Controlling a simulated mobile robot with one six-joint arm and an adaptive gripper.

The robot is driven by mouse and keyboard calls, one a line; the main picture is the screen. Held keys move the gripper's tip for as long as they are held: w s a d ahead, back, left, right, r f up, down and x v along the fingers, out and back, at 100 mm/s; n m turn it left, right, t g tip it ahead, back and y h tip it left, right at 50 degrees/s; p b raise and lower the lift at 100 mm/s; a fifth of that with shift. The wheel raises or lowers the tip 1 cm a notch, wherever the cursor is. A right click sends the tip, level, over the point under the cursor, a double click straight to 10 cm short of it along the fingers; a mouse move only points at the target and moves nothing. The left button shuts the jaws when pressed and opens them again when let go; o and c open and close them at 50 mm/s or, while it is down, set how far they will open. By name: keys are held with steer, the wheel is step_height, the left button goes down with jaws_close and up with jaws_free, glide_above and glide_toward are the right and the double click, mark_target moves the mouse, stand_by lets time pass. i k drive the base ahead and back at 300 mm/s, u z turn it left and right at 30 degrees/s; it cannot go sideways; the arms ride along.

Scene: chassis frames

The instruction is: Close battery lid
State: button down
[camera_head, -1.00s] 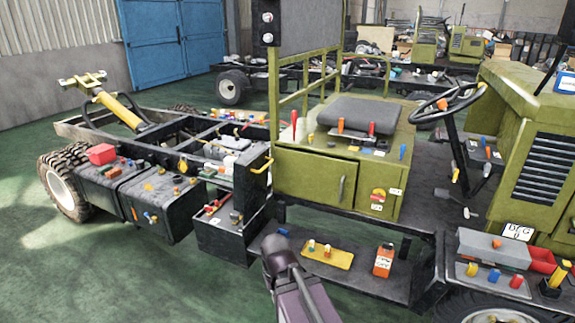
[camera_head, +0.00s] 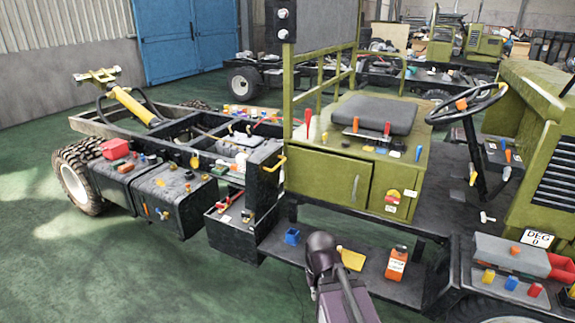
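A dark open-topped box (camera_head: 228,233), which looks like the battery box, hangs low on the chassis, left of the green cabinet. Red and other small parts show at its top. I cannot make out for sure which piece is the battery lid. My dark purple arm rises from the bottom edge, right of this box and apart from it in the picture. The arm covers part of the low step. My gripper's fingers cannot be made out, so its opening does not show.
Two dark tanks (camera_head: 178,204) with small parts on top sit to the left. The green floor (camera_head: 150,280) at front left is clear.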

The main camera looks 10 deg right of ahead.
mark_target(264, 170)
steer(key=u, duration=0.05)
steer(key=i, duration=1)
steer(key=z, duration=0.05)
